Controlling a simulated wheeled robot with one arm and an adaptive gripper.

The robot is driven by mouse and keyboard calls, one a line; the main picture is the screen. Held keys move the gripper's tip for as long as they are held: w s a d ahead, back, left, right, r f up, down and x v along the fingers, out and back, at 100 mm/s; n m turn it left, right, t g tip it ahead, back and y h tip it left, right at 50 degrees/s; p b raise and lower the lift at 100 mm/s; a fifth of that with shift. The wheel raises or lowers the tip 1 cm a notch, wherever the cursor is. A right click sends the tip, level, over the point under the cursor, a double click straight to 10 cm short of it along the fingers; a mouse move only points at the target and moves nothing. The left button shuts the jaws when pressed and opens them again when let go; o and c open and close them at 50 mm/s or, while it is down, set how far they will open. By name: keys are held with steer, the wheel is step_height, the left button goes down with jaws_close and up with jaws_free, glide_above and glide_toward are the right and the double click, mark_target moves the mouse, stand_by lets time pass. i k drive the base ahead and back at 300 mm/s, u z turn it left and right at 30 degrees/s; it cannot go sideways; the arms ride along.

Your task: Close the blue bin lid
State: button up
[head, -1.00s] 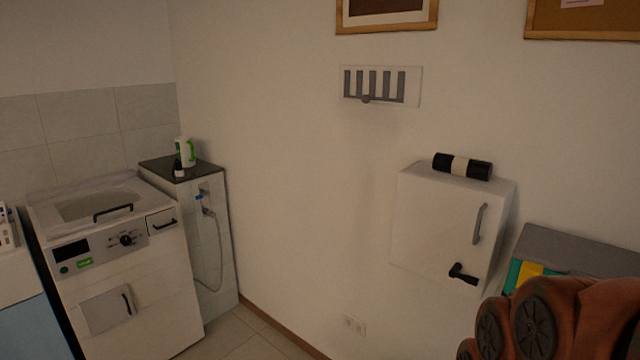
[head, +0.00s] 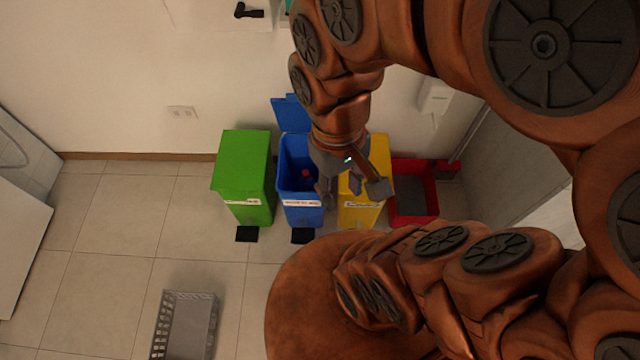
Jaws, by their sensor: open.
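The blue bin (head: 302,215) stands on the floor by the wall, between a green bin and a yellow bin. Its blue lid (head: 289,113) is up, tilted back toward the wall, and partly hidden by my arm. A small red thing (head: 306,174) shows inside the blue bin. My gripper (head: 350,192) is open and empty. In the picture it overlaps the right part of the blue bin and the left part of the yellow bin; its exact height above them I cannot tell.
The green bin (head: 243,165) is shut, left of the blue one. The yellow bin (head: 379,152) is right of it, then a red bin (head: 414,218). Black pedals (head: 302,236) lie in front. A grey basket (head: 187,325) sits on the otherwise clear floor at left.

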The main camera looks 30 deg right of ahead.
mark_target(291, 116)
steer(key=z, duration=0.5)
steer(key=k, duration=1.25)
steer(key=u, duration=0.8)
